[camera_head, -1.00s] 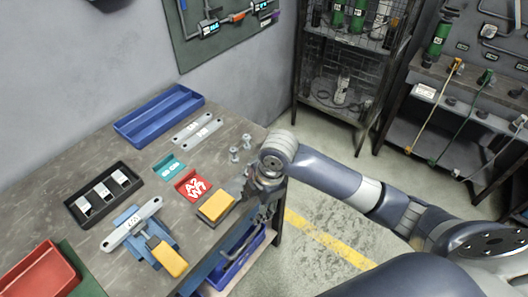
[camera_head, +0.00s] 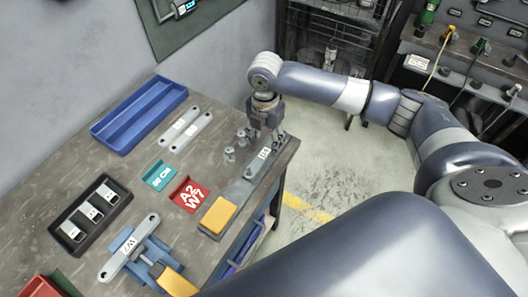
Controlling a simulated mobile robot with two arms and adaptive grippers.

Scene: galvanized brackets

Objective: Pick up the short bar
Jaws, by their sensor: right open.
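My right gripper (camera_head: 266,137) points down at the right edge of the workbench, open, with its fingers around or just above a grey bar with a white label (camera_head: 263,154). I cannot tell whether the fingers touch it. This bar lies near a dark grey plate with a yellow block (camera_head: 218,215). Two light bars (camera_head: 179,126) (camera_head: 191,132) lie side by side next to the blue tray. Another labelled bar (camera_head: 129,248) sits across a blue fixture at the front. Which one is the short bar is not clear by sight. My left gripper is not in view.
The blue tray (camera_head: 104,131) is empty. Several small metal posts (camera_head: 229,154) stand just left of the right gripper. A black tray (camera_head: 65,214) holds metal pieces. A teal piece (camera_head: 159,175) and a red piece (camera_head: 187,193) lie mid-bench. A red bin (camera_head: 42,290) is at the front left.

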